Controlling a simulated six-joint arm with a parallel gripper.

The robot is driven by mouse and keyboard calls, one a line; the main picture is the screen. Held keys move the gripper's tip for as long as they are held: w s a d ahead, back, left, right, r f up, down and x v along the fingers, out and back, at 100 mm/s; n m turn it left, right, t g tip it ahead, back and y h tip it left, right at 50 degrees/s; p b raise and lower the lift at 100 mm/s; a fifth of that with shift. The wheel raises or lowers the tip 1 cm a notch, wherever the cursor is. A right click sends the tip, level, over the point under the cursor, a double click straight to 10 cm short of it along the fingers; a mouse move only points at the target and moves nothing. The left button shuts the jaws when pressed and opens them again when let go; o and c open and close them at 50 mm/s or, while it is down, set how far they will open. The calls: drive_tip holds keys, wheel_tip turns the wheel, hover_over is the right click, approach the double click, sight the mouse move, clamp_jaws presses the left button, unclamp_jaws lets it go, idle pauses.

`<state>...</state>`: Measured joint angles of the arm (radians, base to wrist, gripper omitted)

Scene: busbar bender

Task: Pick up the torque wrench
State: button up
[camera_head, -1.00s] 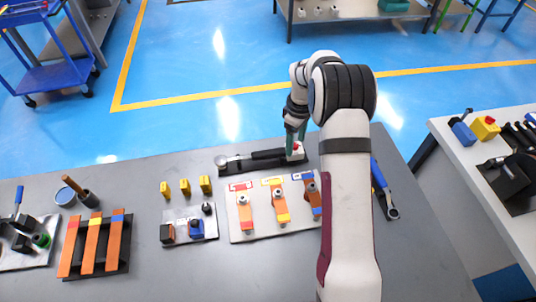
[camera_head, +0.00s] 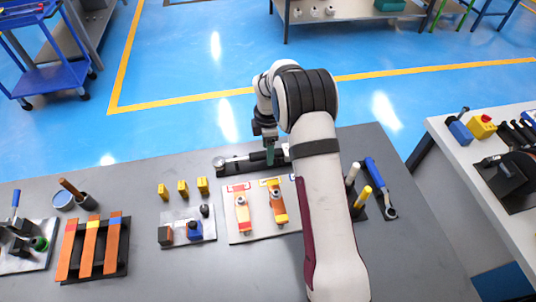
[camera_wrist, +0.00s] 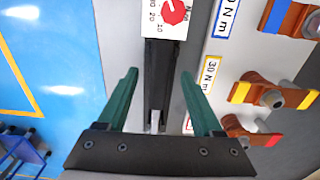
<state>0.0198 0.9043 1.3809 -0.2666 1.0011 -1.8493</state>
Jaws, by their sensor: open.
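The torque wrench (camera_head: 240,160) lies along the back of the grey table, with a silver head at its left and a black shaft. In the wrist view its black shaft (camera_wrist: 160,75) runs between my fingers, with a bright metal part showing low down. My gripper (camera_head: 269,152) points down over the shaft; in the wrist view (camera_wrist: 158,75) its two green fingers are open, one on each side, with gaps. I cannot tell how far above the shaft the fingertips are. A white block with a red dial (camera_wrist: 173,12) sits at the shaft's far end.
A white board with orange bars (camera_head: 258,222) and Nm labels lies just in front of the wrench. Three yellow blocks (camera_head: 183,188) stand to the left. A blue-handled tool (camera_head: 375,174) lies at the right. Blue floor lies beyond the table's back edge.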

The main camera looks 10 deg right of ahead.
wheel_tip(320, 180, down, 2)
drive_tip(key=shift+f, duration=0.1)
clamp_jaws()
idle(0.4)
